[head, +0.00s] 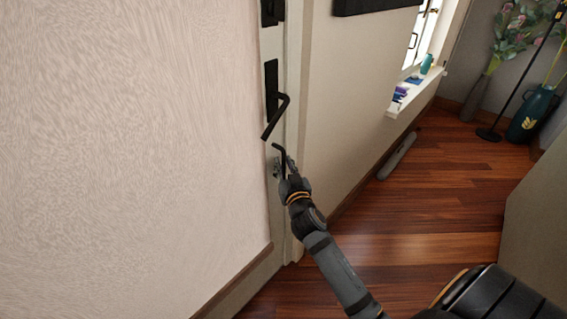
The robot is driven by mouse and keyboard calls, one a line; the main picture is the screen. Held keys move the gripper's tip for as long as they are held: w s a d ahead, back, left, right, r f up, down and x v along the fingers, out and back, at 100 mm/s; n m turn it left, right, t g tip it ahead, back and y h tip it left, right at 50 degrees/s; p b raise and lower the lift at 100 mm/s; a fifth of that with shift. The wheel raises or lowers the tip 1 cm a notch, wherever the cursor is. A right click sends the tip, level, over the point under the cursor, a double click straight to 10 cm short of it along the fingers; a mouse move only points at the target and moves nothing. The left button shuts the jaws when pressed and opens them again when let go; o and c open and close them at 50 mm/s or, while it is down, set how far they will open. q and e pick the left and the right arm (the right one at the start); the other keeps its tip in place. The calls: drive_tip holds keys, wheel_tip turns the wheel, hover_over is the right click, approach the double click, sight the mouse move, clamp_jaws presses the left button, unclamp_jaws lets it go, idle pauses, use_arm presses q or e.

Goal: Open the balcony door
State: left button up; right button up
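The balcony door seems to be the pale panel (130,130) filling the left of the head view, with a light edge strip. A black lever handle (277,117) on a black plate sits on that strip, its lever angled downward. The door looks closed, but its edge is hard to make out. My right gripper (283,160) is just below the handle, close to the strip, and appears apart from the lever. Its fingers are small and dark, seen at an angle, so their gap is unclear. Nothing shows held in it. My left gripper is not in view.
A wall with a white window sill (418,88) holding small items runs to the right. A grey object (397,156) lies on the wooden floor (430,205). A dark green vase (530,112) and plants stand at the back right. The middle floor is clear.

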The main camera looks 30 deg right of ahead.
drive_tip(key=shift+w+d, duration=0.15)
drive_tip(key=shift+w, duration=0.25)
clamp_jaws()
